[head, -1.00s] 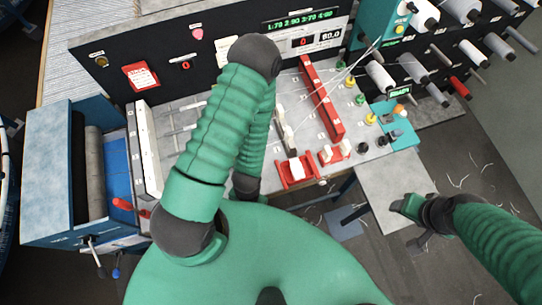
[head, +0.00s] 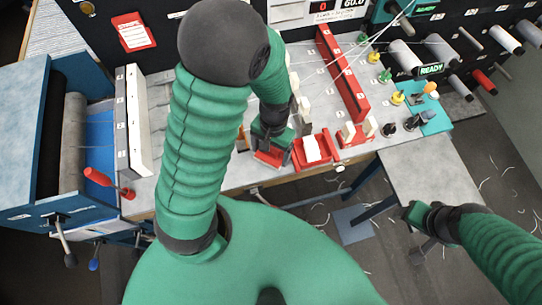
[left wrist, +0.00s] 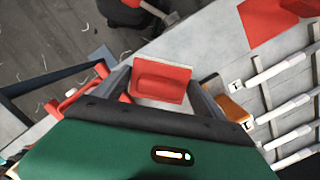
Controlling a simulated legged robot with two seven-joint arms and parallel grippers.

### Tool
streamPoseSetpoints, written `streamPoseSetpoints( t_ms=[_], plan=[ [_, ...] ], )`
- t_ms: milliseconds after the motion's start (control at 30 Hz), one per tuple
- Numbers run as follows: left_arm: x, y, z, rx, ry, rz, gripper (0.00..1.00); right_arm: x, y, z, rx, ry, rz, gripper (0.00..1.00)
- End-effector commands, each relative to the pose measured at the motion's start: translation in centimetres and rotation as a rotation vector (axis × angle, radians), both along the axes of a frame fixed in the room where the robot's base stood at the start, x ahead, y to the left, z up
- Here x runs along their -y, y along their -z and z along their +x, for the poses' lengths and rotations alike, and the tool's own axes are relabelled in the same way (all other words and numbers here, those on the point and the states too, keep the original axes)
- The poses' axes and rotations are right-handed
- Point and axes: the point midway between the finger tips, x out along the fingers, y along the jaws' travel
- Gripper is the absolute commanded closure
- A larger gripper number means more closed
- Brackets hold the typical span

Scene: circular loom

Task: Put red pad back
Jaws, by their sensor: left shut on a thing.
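A red pad (head: 268,157) with a raised block on it is held between the fingers of my left gripper (head: 271,146). In the left wrist view the pad (left wrist: 162,82) sits between the two fingers, over the grey table front. In the head view my left gripper is just left of a red tray (head: 328,158) that holds a white block (head: 312,148); part of the pad is hidden by the gripper. My right gripper (head: 413,214) is at the right, in front of the small grey side table, far from the pad; its jaw opening does not show clearly.
A long red bar (head: 343,75) stands behind the tray. Several thread spools are at the far right. A red-handled tool (head: 97,177) lies at the left. An orange block (left wrist: 236,112) is right of the pad in the left wrist view, beside several white rods.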

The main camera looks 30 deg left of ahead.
Motion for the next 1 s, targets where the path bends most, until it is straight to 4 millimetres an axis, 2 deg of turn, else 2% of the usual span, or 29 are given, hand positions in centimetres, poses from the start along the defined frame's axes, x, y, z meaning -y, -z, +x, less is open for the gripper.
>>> streamPoseSetpoints(
  t_ms=[233,267,300,600,633,700,1000],
  plan=[
    [0.1,4.0,0.1,-0.001,0.002,0.001,0.70,0.0,4.1,0.0,-0.001,0.000,0.000,0.39],
    [0.1,4.0,0.1,-0.001,0.002,0.001,0.70,0.0,4.2,0.0,-0.001,0.000,0.000,0.39],
    [0.1,3.9,0.1,-0.001,0.002,0.001,0.77,0.0,4.1,0.0,-0.001,0.000,0.000,0.39],
    [0.1,4.0,0.1,-0.001,0.001,0.001,0.78,0.0,3.9,0.0,0.000,0.000,0.000,0.39],
    [0.1,3.8,0.1,-0.001,0.001,0.001,0.15,0.0,3.8,0.0,0.000,0.000,0.000,0.39],
    [0.1,3.8,0.1,-0.001,0.001,0.001,0.10,0.0,3.8,0.0,0.000,0.000,0.000,0.39],
    [0.1,3.8,0.1,-0.001,0.001,0.001,0.10,0.0,3.8,0.0,-0.001,0.000,0.000,0.39]
  ],
)
